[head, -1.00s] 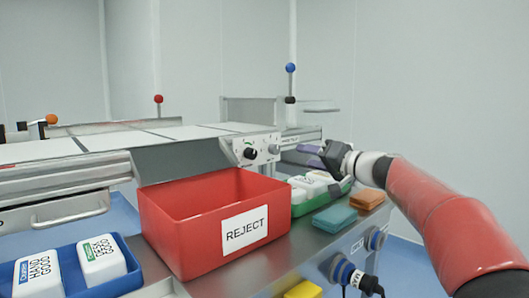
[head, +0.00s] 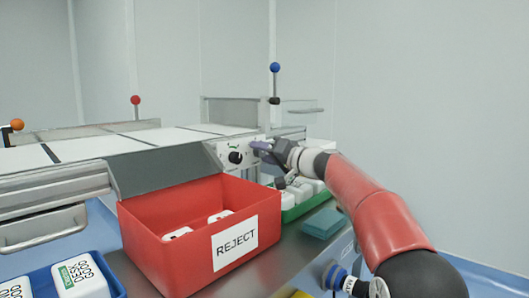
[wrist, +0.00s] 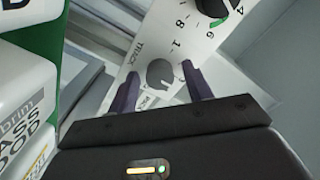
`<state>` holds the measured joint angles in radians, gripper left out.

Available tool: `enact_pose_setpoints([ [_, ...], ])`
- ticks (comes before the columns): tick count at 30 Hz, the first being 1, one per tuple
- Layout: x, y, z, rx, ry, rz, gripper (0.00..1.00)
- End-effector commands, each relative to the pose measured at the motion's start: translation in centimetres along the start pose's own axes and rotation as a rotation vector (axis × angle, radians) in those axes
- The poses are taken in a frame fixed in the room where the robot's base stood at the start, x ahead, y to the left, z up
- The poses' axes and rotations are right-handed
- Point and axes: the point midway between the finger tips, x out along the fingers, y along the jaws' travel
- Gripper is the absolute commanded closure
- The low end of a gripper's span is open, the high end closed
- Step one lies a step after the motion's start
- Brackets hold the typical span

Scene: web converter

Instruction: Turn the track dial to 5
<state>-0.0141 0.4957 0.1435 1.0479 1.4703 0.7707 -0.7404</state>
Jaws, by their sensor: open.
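The white control panel (head: 222,150) stands behind the red bin in the head view, with a black knob (head: 235,157) below a green arc. In the wrist view the panel (wrist: 198,32) bears the word "Track", a grey round knob (wrist: 160,72) near that word, and a black dial (wrist: 212,7) with a green arc and numbers at the top edge. My gripper (head: 258,147) is at the right part of the panel. In the wrist view its open purple fingers (wrist: 159,76) stand on either side of the grey knob; contact cannot be told. The pointer's setting is unclear.
The red REJECT bin (head: 150,225) with white packs inside stands in front of the panel. A green tray (head: 305,208) of white packs lies under my gripper, close on the left in the wrist view. A teal block (head: 322,223) is beside it.

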Motion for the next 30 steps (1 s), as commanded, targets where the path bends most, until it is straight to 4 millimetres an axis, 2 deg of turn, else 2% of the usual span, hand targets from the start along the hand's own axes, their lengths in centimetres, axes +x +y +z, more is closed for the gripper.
enact_pose_setpoints([
  [4,-0.03,0.03,0.0,0.0,0.0,0.0,0.5],
  [5,-0.03,0.02,0.0,0.0,0.0,0.0,0.53],
  [15,-0.05,0.03,0.0,0.0,0.0,0.001,0.95],
  [23,-0.07,0.03,-0.02,0.03,0.0,0.0,0.95],
  [30,-0.1,0.08,-0.08,0.154,0.001,0.001,0.95],
])
